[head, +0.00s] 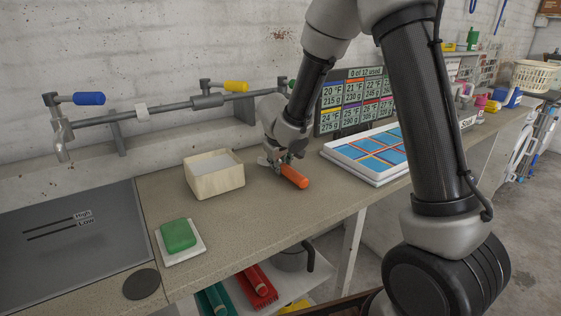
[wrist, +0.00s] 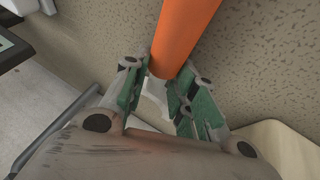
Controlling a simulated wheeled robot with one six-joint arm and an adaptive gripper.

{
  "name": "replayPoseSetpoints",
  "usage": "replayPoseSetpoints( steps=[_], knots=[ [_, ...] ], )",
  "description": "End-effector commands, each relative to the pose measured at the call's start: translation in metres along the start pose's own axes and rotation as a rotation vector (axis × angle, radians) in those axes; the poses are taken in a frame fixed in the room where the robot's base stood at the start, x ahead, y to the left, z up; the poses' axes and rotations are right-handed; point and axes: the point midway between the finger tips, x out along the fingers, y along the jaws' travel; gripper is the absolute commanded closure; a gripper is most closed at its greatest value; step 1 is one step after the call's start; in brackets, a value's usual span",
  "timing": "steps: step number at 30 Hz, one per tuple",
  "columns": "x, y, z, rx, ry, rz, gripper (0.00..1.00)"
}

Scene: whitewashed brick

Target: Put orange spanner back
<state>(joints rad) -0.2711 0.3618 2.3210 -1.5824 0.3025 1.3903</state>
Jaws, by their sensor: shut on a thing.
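The orange spanner shows its orange handle (head: 294,176) just above or on the counter, between the cream box and the white tray; I cannot tell if it touches the counter. My gripper (head: 279,163) is shut on the spanner, pointing down, with the handle sticking out toward the counter's front edge. In the wrist view the orange handle (wrist: 185,35) runs up out of the picture from between the green-padded fingers (wrist: 160,95). A pale metal part shows between the fingers, but most of the spanner's head is hidden.
A cream box (head: 215,178) stands left of my gripper. A white tray with blue panels (head: 336,157) lies right, before a temperature-and-weight board (head: 353,98). A green block (head: 178,235) sits on a white plate at front left. A pipe with taps (head: 207,102) runs along the wall.

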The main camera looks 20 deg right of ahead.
Motion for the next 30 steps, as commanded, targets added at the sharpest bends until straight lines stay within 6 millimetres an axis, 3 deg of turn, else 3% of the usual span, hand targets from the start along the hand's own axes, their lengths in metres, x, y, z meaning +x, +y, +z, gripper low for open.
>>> replayPoseSetpoints(
  steps=[4,5,8,23,30],
  knots=[
    [0.001,-0.001,0.001,-0.001,0.000,0.000,1.00],
    [0.001,-0.001,0.001,-0.001,-0.001,-0.001,0.69],
    [0.001,-0.001,0.001,-0.001,-0.002,-0.001,0.51],
    [-0.006,0.002,-0.003,0.000,0.001,-0.001,0.51],
    [-0.053,0.003,-0.007,0.001,0.007,0.000,0.51]
  ],
)
